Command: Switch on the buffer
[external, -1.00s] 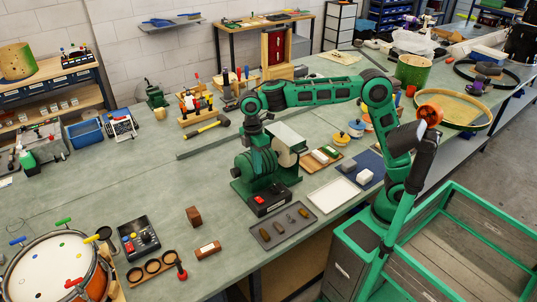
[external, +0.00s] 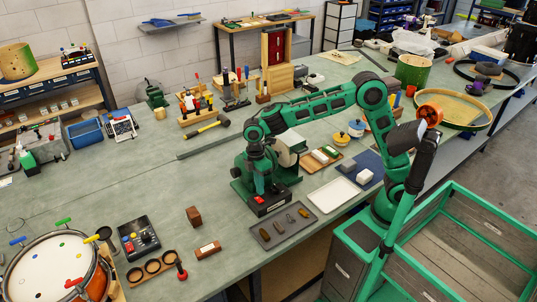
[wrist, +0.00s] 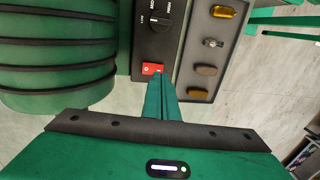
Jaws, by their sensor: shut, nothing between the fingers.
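The buffer (external: 287,157) is a green bench machine with a ribbed motor body, which fills the upper left of the wrist view (wrist: 55,55). Its black control box carries a red rocker switch (external: 260,200); the switch also shows in the wrist view (wrist: 151,69) below a black rotary dial (wrist: 158,22). My gripper (external: 259,189) points down just above the switch. In the wrist view its green fingers (wrist: 158,79) are together and empty, with the tips at the switch's lower edge. I cannot tell whether they touch it, or which way the rocker is tipped.
A grey tray (external: 262,240) with several small brown and metal pieces lies right beside the control box. A white tray (external: 334,194) lies further right. The bench left of the buffer is mostly clear.

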